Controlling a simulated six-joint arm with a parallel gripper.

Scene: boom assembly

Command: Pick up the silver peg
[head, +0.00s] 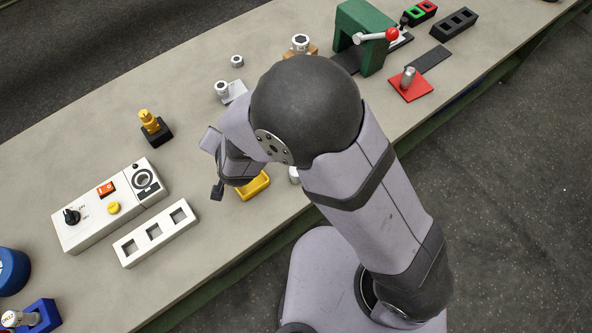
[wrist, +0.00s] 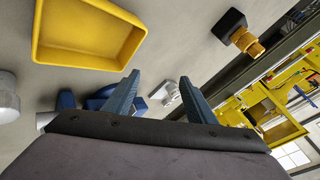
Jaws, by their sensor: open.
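A silver peg (head: 408,76) stands upright on a red square plate (head: 411,91) at the right of the bench in the head view. I cannot make this peg out in the wrist view. My gripper (head: 217,190) is far to the left of it, above the bench beside a yellow tray (head: 254,187). The wrist view shows the two blue-grey fingers of my gripper (wrist: 158,82) apart, with nothing held between them. The yellow tray (wrist: 88,62) also shows there, at upper left.
A green press (head: 365,30) with a red-knobbed lever stands behind the peg's plate. A white control box (head: 105,208) and a white three-hole block (head: 155,234) lie at left. A yellow part on a black base (head: 155,128) stands behind my gripper.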

